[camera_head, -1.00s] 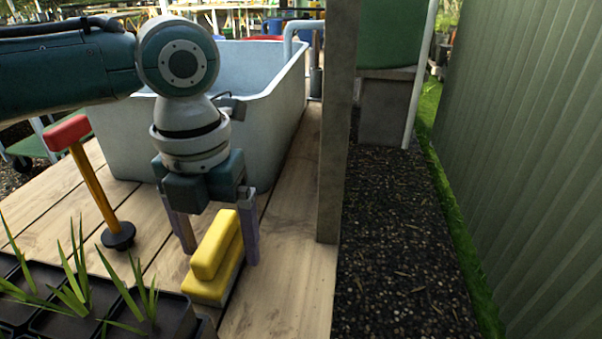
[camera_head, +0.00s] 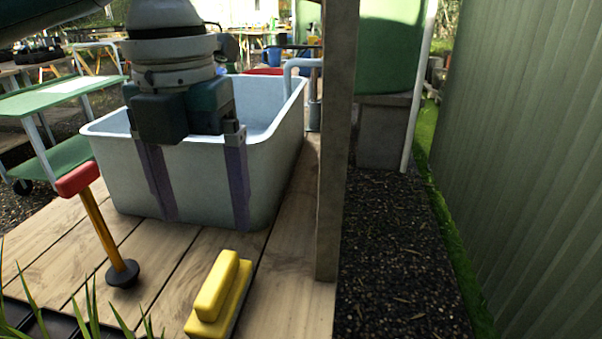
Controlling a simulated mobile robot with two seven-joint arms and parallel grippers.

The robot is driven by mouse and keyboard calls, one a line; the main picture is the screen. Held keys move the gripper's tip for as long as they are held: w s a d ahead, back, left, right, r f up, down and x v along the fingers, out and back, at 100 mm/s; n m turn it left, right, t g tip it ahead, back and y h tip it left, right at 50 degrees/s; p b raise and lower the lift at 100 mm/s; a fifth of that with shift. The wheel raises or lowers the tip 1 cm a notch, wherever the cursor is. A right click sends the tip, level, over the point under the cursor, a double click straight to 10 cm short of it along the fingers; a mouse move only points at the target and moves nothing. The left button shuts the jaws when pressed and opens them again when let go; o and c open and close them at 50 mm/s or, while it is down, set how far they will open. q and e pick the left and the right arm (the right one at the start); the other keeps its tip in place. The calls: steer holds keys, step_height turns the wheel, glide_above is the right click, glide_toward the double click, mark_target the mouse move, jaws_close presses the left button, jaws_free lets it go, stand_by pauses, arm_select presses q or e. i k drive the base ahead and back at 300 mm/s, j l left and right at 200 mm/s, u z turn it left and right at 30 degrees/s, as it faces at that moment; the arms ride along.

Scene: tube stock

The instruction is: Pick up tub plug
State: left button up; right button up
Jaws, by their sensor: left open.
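An upright tool with a red grip (camera_head: 77,179), an orange-yellow rod and a black round foot (camera_head: 122,274) stands on the wooden deck, left of centre; it looks like the tub plug. My left gripper (camera_head: 203,222) is open and empty. Its two fingers point down in front of the pale tub (camera_head: 270,175), right of the red-gripped tool and apart from it. A yellow block-shaped piece with a raised handle (camera_head: 220,290) lies on the deck, nearer than the fingers. My right gripper is out of view.
A wooden post (camera_head: 335,150) stands right of the tub. A dark seedling tray with green shoots (camera_head: 95,310) fills the lower left corner. A green cart (camera_head: 60,100) is at the left. Bare deck lies between the tool and the yellow piece.

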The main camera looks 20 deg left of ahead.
mark_target(123, 273)
steer(key=u, duration=1.65)
